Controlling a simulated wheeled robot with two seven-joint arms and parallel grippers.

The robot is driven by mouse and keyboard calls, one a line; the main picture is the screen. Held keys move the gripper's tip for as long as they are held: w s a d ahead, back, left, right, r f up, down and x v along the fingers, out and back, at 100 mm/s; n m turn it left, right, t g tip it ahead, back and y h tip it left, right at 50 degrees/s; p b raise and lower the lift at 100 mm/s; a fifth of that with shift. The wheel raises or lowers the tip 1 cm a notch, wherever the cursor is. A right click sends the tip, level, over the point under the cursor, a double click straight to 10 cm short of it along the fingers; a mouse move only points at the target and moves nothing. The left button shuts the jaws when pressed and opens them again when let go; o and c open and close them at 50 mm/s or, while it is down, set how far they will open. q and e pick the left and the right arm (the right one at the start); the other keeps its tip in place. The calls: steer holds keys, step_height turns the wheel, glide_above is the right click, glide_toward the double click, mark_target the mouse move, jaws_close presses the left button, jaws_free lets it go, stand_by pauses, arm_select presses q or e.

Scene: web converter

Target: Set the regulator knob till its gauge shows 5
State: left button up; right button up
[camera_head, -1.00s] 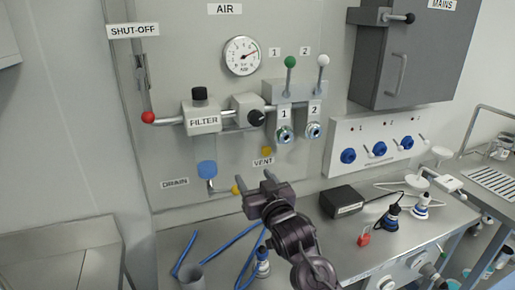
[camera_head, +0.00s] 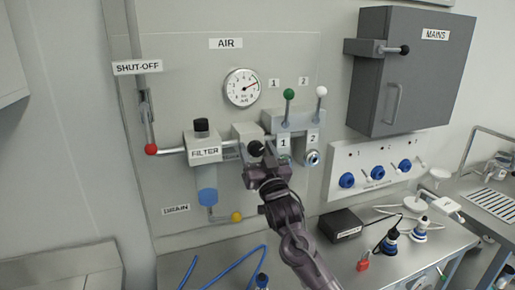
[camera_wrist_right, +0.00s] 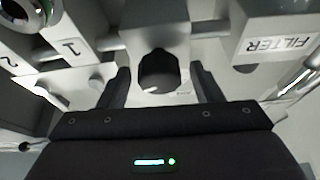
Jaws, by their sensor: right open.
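The black regulator knob (camera_head: 255,148) sits on a grey body on the AIR panel, right of the filter. The round white gauge (camera_head: 242,87) is above it; its needle points up and to the right, and its numbers are too small to read surely. My right gripper (camera_head: 258,160) is open at the knob. In the right wrist view the knob (camera_wrist_right: 158,72) shows between the two dark fingers, with a visible gap on each side. A small white mark shows on the knob. My left gripper is not in view.
The filter (camera_head: 205,152) is left of the knob. Valve outlets 1 and 2 (camera_head: 312,158) with green and white levers (camera_head: 289,94) stand close on the right. The red shut-off handle (camera_head: 151,149) is farther left. A black box (camera_head: 340,225) lies on the bench below.

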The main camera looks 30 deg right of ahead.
steer(key=shift+c, duration=0.3)
steer(key=shift+f, duration=0.1)
steer(key=c, duration=0.9)
steer(key=shift+c, duration=0.2)
steer(key=shift+n+y, duration=0.4)
steer(key=shift+n, duration=0.2)
steer(key=n+y+b, duration=0.1)
steer(key=n, duration=0.1)
steer(key=shift+n, duration=0.4)
steer(key=shift+n+y+b, duration=0.4)
steer(key=shift+n+y, duration=1.2)
steer(key=shift+n, duration=1.1)
steer(key=o, duration=1)
